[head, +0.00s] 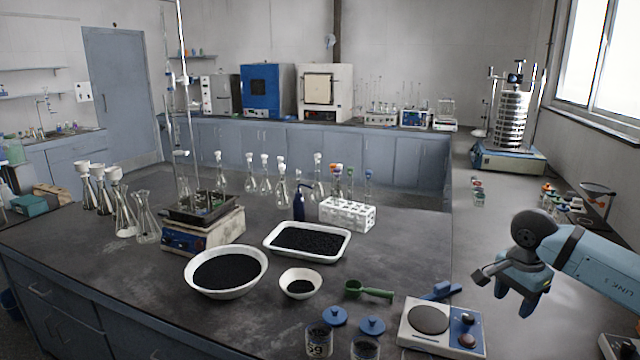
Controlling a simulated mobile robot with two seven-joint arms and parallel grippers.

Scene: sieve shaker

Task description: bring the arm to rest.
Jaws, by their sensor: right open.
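My right gripper (510,291) comes in from the right on a light blue arm. It is open and empty, held above the right part of the scene, just right of the small hotplate-like device (430,320). Its fingers point down and to the left and appear to touch nothing. My left gripper is not in view. The sieve shaker (510,120), a tall stack of metal sieves on a blue and white base, stands on the right bench at the back, well away from my gripper.
A white bowl (226,287), a tray (342,253) and a small bowl (301,293) hold dark granules. Glass flasks stand at left. The right bench's middle is fairly clear.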

